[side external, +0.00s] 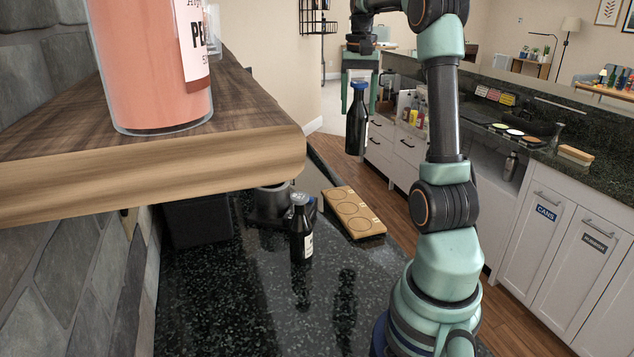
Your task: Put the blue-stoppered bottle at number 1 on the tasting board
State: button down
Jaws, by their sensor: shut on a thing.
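The blue-stoppered bottle (357,122) is dark, with a pale label on its right side. It hangs upright in the air, seen above and behind the tasting board. My gripper (359,77) is shut on it at its top, around the blue stopper. The tasting board (371,233) is light wood with a row of round recesses and lies on the dark speckled counter. Its recesses look empty. I cannot read any numbers on it.
A second dark bottle (301,232) with a grey stopper stands left of the board, near a dark metal pot-like object (270,203). A wooden shelf (200,160) with a large pink bottle (150,65) overhangs the left. The front counter (230,300) is clear.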

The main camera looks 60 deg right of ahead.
jog(key=s+a+n, duration=0.2)
jog(key=s+a, duration=0.1)
notch_tip(320, 180, down, 19)
jog(key=shift+s+r, duration=0.15)
jog(key=shift+r, duration=0.05)
dwell(0.4)
jog(key=shift+c, duration=0.3)
grip_release()
jog(key=shift+f, duration=0.15)
